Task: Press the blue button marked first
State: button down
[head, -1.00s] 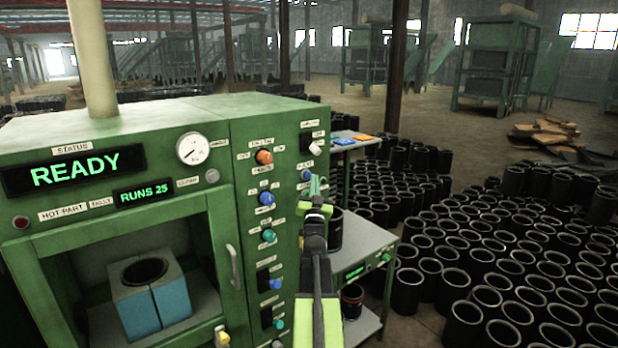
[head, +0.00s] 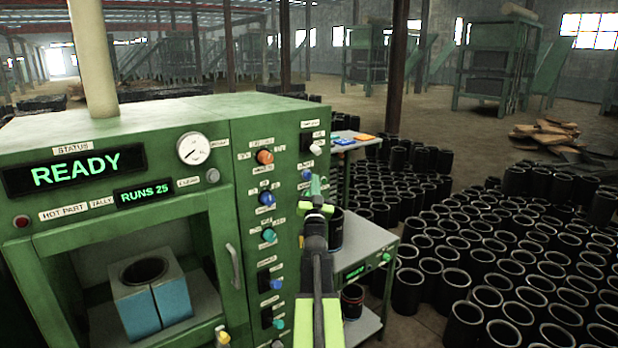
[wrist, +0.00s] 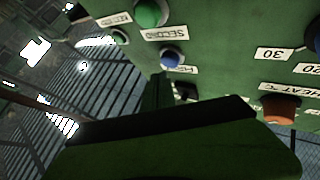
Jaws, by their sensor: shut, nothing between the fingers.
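A blue button (head: 306,174) sits on the right-hand strip of the green machine's front in the head view. The wrist view shows a blue button (wrist: 171,59) with a small white label below it, partly unreadable. A green button (wrist: 150,13) labelled SECOND is above it there. My gripper (head: 316,186) is shut and empty, its tip just right of and below the blue button in the head view. In the wrist view my gripper (wrist: 160,88) points up from the bottom, its tip below the blue button and its label. I cannot tell the gap; no contact is visible.
An orange knob (head: 264,157) and a blue knob (head: 267,198) sit to the left on the panel. A white knob (head: 316,149) is just above. A grey side table (head: 370,238) stands right of the machine. Many black sleeves (head: 480,260) cover the floor at right.

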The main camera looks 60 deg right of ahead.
jog(key=shift+w, duration=0.15)
dwell(0.7)
jog(key=shift+w+d, duration=0.15)
jog(key=shift+w, duration=0.15)
jog(key=shift+w+d, duration=0.1)
jog(key=shift+w, duration=0.2)
dwell(0.6)
jog(key=shift+s, duration=0.15)
jog(key=shift+s+a, duration=0.25)
jog(key=shift+s, duration=0.35)
jog(key=s, duration=0.1)
jog(key=s+a, duration=0.1)
jog(key=s, duration=0.2)
jog(key=shift+s+a, duration=0.3)
jog(key=shift+s, duration=0.05)
dwell(0.8)
